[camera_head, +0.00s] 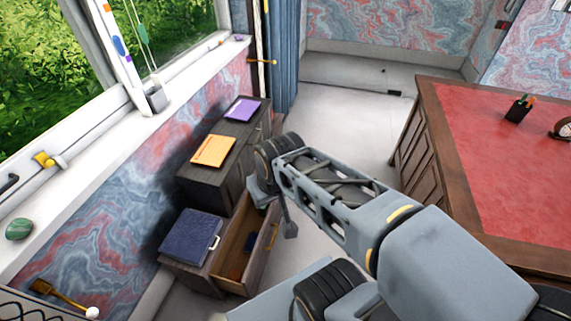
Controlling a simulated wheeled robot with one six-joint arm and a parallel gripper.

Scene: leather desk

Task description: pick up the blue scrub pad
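A small blue item (250,242), which looks like the blue scrub pad, lies inside the open drawer (258,262) of the low dark cabinet at the lower left. My arm reaches in from the lower right. My gripper (276,208) hangs above and to the right of the drawer's far end, apart from the blue item. The wrist hides part of the gripper, and I cannot tell how wide its fingers are. I see nothing held in it.
A dark blue case (188,237) lies on the low cabinet. An orange sheet (212,151) and a purple one (242,109) lie on the taller cabinet behind. The red-topped desk (500,150) stands right. Pale floor (345,120) is clear between.

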